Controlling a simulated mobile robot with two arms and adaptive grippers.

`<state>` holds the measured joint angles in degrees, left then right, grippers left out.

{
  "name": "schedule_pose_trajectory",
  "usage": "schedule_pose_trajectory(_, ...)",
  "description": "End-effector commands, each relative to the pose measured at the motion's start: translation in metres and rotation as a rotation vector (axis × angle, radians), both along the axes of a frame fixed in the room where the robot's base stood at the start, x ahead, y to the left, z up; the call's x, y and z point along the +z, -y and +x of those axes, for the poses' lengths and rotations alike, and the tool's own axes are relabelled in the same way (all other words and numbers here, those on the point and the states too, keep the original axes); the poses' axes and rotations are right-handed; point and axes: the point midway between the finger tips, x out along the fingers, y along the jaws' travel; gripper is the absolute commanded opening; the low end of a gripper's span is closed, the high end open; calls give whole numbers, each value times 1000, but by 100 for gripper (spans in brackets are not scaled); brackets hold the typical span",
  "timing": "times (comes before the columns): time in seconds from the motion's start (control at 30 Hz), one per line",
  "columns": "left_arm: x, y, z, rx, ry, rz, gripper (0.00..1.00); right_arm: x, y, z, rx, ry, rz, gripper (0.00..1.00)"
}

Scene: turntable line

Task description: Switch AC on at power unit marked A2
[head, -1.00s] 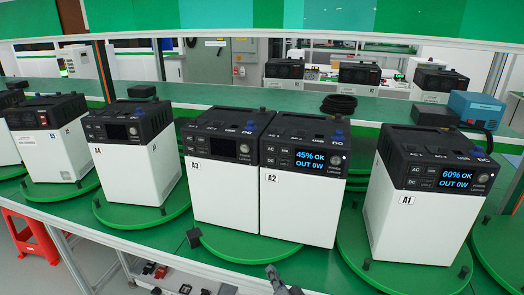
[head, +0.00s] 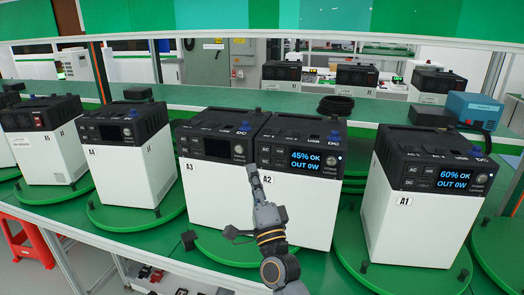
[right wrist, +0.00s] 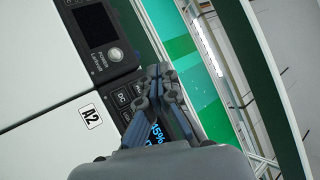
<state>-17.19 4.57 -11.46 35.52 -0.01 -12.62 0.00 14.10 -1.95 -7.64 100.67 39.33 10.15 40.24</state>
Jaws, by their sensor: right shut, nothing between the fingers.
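Power unit A2 (head: 300,215) is a white box with a black top, standing against A3 on a green turntable. Its screen (head: 316,160) is lit and reads 45% OK, OUT 0W. Its AC button (head: 265,149) and the DC button (head: 265,161) below it sit left of the screen. My right gripper (head: 253,172) is shut and empty, pointing up in front of A2's upper left front, close to these buttons. Contact cannot be told. In the right wrist view, its fingers (right wrist: 161,72) cover part of A2's panel; the A2 label (right wrist: 90,117) and DC button (right wrist: 122,98) show. My left gripper is out of view.
A3 (head: 213,192) adjoins A2 on the left, its screen dark. A1 (head: 405,220), lit at 60%, stands apart on the right. A4 (head: 130,175) is farther left. A shelf with several more units and a blue box (head: 475,110) lies behind.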

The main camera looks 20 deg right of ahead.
Motion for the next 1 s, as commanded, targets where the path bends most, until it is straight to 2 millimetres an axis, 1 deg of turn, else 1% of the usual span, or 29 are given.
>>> schedule_pose_trajectory(0.27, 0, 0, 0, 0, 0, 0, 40, -1, 0, 1, -1, -1, -1, 0)
schedule_pose_trajectory(0.37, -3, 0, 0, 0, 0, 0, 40, -1, 2, 4, -1, 0, -2, 0)
schedule_pose_trajectory(0.53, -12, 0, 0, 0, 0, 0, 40, -2, 12, 18, -2, 1, -3, 0)
schedule_pose_trajectory(0.8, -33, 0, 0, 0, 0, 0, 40, -3, 34, 51, -3, 1, -4, 0)
schedule_pose_trajectory(1.0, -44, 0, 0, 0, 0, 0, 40, -3, 45, 67, 0, -1, -3, 0)
